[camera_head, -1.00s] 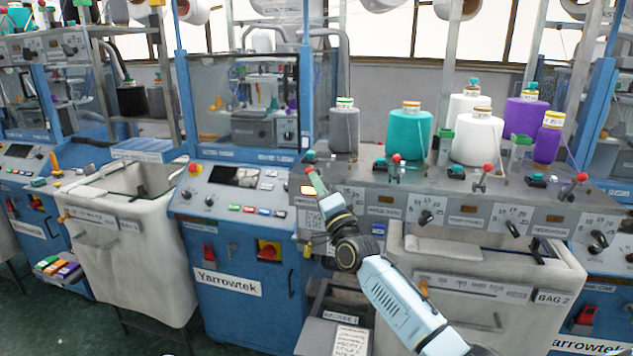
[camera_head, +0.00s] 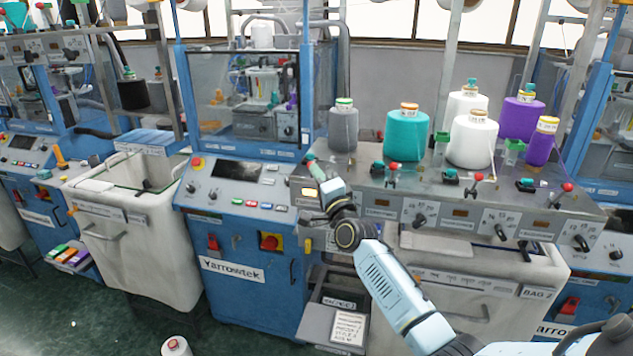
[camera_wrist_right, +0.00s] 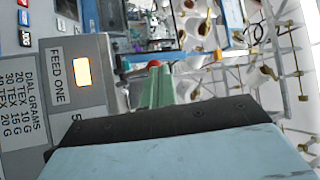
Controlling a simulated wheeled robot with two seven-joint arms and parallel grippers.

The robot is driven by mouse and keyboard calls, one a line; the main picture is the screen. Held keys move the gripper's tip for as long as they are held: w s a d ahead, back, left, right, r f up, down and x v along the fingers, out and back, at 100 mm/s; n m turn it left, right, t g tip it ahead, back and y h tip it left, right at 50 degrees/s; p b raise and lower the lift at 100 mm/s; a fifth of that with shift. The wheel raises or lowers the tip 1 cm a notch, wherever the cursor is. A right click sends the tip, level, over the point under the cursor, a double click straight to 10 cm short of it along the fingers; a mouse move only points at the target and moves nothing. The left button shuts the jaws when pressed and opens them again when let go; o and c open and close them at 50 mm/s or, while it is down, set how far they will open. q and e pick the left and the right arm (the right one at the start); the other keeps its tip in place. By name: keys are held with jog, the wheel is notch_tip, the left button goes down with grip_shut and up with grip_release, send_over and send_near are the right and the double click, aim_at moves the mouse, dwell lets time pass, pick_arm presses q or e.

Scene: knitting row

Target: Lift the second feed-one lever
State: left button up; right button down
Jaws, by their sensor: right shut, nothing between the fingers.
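My right gripper (camera_head: 316,170) is at the left end of the grey control panel (camera_head: 385,200), its green fingers shut with nothing between them. In the right wrist view the fingers (camera_wrist_right: 160,88) are close together, and a red lever knob (camera_wrist_right: 153,64) shows just beyond their tips. I cannot tell whether they touch. A "FEED ONE" label (camera_wrist_right: 57,75) and a lit amber window (camera_wrist_right: 82,71) are beside the fingers. Further right stand other red-knobbed levers (camera_head: 392,168), (camera_head: 477,178), (camera_head: 567,187). My left gripper is not in view.
Yarn cones stand behind the levers: grey (camera_head: 343,128), teal (camera_head: 407,134), white (camera_head: 474,140) and purple (camera_head: 521,118). A blue cabinet (camera_head: 245,245) is left of my arm. A pale bin (camera_head: 470,285) is below the panel. A small cone (camera_head: 175,346) is on the floor.

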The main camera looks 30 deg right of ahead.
jog(key=r, duration=0.1)
jog(key=w+d+r, duration=0.1)
jog(key=r, duration=0.1)
jog(key=shift+w+d, duration=0.3)
jog(key=shift+d, duration=0.1)
jog(key=s+a+r+p, duration=0.2)
jog(key=s, duration=1.1)
jog(key=shift+s+a, duration=0.25)
jog(key=shift+s, duration=0.05)
